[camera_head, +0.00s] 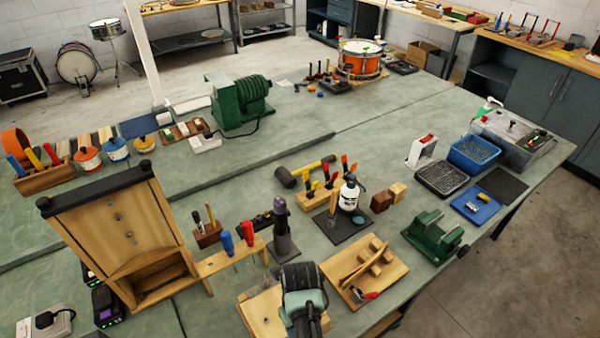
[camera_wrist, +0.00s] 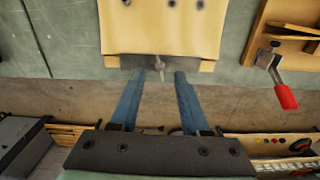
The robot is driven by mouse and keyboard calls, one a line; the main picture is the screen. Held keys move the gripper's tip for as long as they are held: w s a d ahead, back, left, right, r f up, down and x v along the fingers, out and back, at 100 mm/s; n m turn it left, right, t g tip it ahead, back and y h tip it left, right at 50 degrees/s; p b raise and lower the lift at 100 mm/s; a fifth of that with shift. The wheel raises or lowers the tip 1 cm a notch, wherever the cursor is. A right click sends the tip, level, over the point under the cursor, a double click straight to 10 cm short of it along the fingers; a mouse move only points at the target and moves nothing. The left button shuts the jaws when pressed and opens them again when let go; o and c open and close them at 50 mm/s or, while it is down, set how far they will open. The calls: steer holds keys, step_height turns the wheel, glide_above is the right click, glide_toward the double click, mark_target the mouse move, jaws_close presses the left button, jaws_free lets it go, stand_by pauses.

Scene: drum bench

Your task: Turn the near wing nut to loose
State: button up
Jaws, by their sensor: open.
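In the wrist view, a small silvery wing nut (camera_wrist: 161,71) sits at a dark metal strip (camera_wrist: 128,61) along the edge of a pale wooden board (camera_wrist: 160,30). My gripper (camera_wrist: 160,75) is open, with one blue finger on each side of the wing nut. Gaps show between the nut and both fingertips, so it does not appear gripped. In the head view, my gripper end (camera_head: 303,300) is over the wooden board (camera_head: 258,312) at the bench's front edge. It hides the wing nut there.
A wooden fixture with a red-handled clamp (camera_wrist: 284,95) lies to the right; the fixture also shows in the head view (camera_head: 350,262). A dark upright tool (camera_head: 282,230) and a wooden rack with red and blue handles (camera_head: 230,258) stand behind the board. Floor shows below the bench edge.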

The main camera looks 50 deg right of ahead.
steer(key=shift+f, duration=1.2)
steer(key=shift+c, duration=0.2)
jaws_close()
